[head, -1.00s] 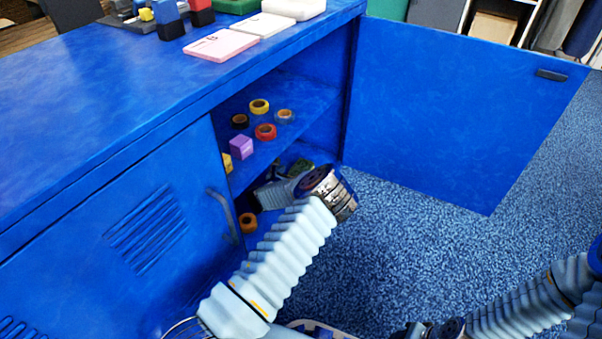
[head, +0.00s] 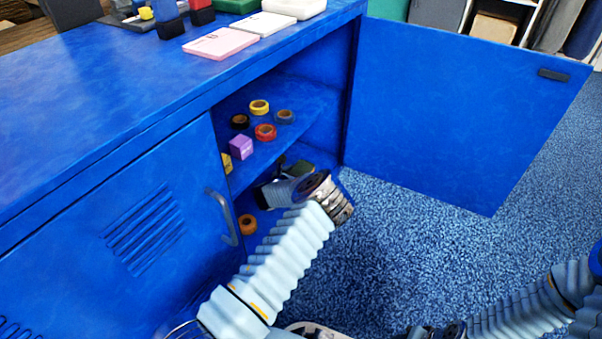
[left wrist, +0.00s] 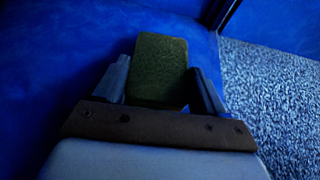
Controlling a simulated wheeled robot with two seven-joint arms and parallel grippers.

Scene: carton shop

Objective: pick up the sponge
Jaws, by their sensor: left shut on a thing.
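The sponge (left wrist: 160,68) is a dark green block with rounded corners. In the left wrist view it stands between the two fingers of my left gripper (left wrist: 161,88), which is shut on it. In the head view a dark green part of the sponge (head: 301,168) shows beyond my left wrist, in the lower compartment of the blue cabinet (head: 95,195). My left gripper (head: 283,176) is partly hidden there by my own arm. I cannot tell whether the sponge still touches the compartment floor. My right arm enters at the bottom right, and its gripper is not visible.
The upper shelf (head: 290,138) holds several tape rolls and a purple box (head: 241,147). An orange roll (head: 247,224) lies in the lower compartment. The open door (head: 455,110) stands to the right. The floor (head: 420,240) before it is clear.

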